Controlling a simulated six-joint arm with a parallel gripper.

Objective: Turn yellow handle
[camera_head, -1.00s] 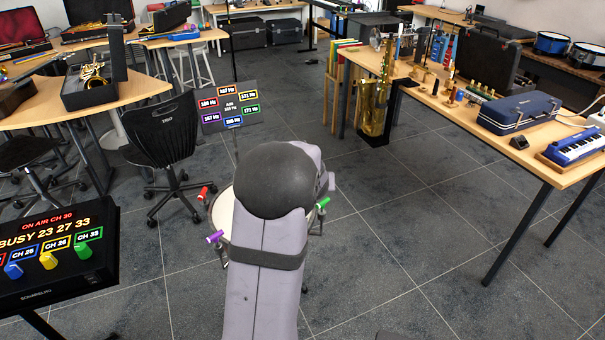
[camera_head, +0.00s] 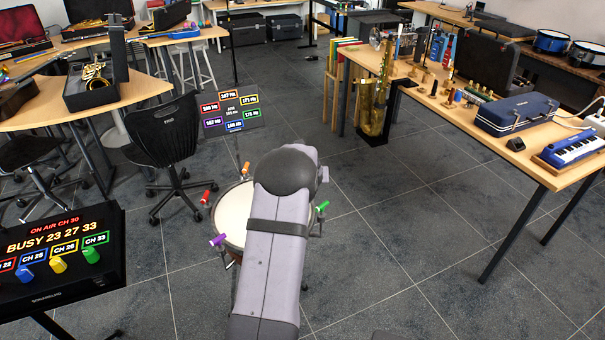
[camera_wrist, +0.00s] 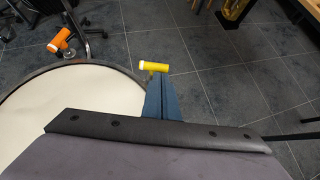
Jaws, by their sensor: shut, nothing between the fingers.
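The drum (camera_head: 231,222) stands on the floor, with small coloured handles around its pale head. The yellow handle (camera_wrist: 154,66) shows in the wrist view at the drum's rim. It lies roughly crosswise just beyond my fingertips. My arm hides it in the head view. My gripper (camera_wrist: 157,84) shows as blue fingers, shut and empty, with tips close to the yellow handle. I cannot tell whether they touch it. An orange handle (camera_wrist: 60,40) sits farther left on the rim; it also shows in the head view (camera_head: 245,168).
Other rim handles are red (camera_head: 206,197), purple (camera_head: 217,241) and green (camera_head: 322,206). A black box (camera_head: 60,290) at left has coloured knobs, one of them yellow. A chair (camera_head: 165,145) stands behind the drum. A panel (camera_head: 231,112) shows coloured Hz labels.

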